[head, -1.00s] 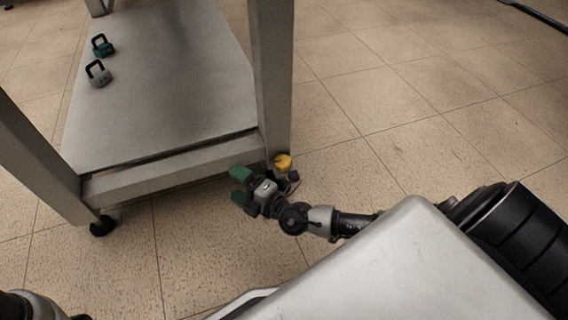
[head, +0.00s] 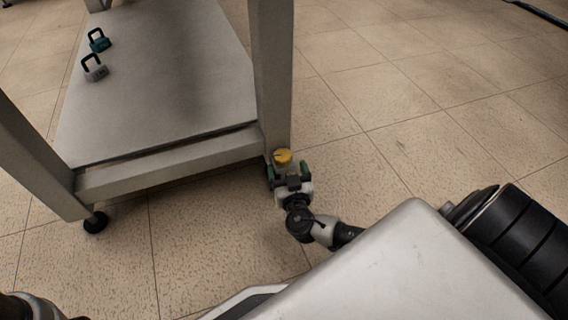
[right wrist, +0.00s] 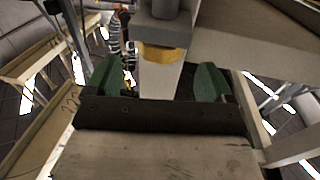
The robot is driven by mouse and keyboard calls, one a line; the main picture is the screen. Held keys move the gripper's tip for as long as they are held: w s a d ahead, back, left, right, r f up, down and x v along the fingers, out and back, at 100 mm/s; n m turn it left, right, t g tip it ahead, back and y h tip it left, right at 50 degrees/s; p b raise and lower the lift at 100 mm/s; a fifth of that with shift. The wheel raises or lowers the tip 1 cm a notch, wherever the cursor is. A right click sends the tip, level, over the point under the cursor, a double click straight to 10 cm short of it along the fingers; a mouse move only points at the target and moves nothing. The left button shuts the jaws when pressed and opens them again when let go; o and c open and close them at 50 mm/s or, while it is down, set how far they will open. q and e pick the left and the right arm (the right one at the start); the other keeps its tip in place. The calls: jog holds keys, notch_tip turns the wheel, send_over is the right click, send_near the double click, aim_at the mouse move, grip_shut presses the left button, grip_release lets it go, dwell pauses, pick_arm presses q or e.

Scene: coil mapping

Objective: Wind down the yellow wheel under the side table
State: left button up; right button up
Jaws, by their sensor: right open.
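The yellow wheel (head: 283,156) is at the foot of the near right leg of the grey side table (head: 170,172). In the right wrist view the yellow wheel (right wrist: 165,53) shows above and between the green fingertips. My right gripper (head: 287,171) is open, just in front of the wheel on the near side. Its fingers (right wrist: 158,82) point toward the leg, one on each side. I see no clear contact with the wheel. The wheel's lower part is hidden in the head view by the gripper. My left gripper is not in view.
A teal weight (head: 99,41) and a grey weight (head: 95,68) with black handles lie on the table's lower shelf (head: 170,85). A black foot (head: 96,222) is under the near left leg. The tiled floor (head: 420,150) to the right is clear.

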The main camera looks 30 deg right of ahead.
aim_at(282, 163)
jog(key=shift+b+x, duration=0.55)
jog(key=shift+x, duration=1.45)
jog(key=c, duration=0.9)
jog(key=shift+a+f+m+h+b, duration=0.1)
jog(key=shift+a+m+h+b, duration=0.1)
jog(key=shift+m+h+b, duration=0.25)
jog(key=shift+c, duration=0.2)
jog(key=m+g+h+b, duration=0.1)
jog(key=m+g+h, duration=0.1)
jog(key=h, duration=0.1)
jog(key=shift+w, duration=0.15)
jog(key=o, duration=0.9)
jog(key=shift+o, duration=0.2)
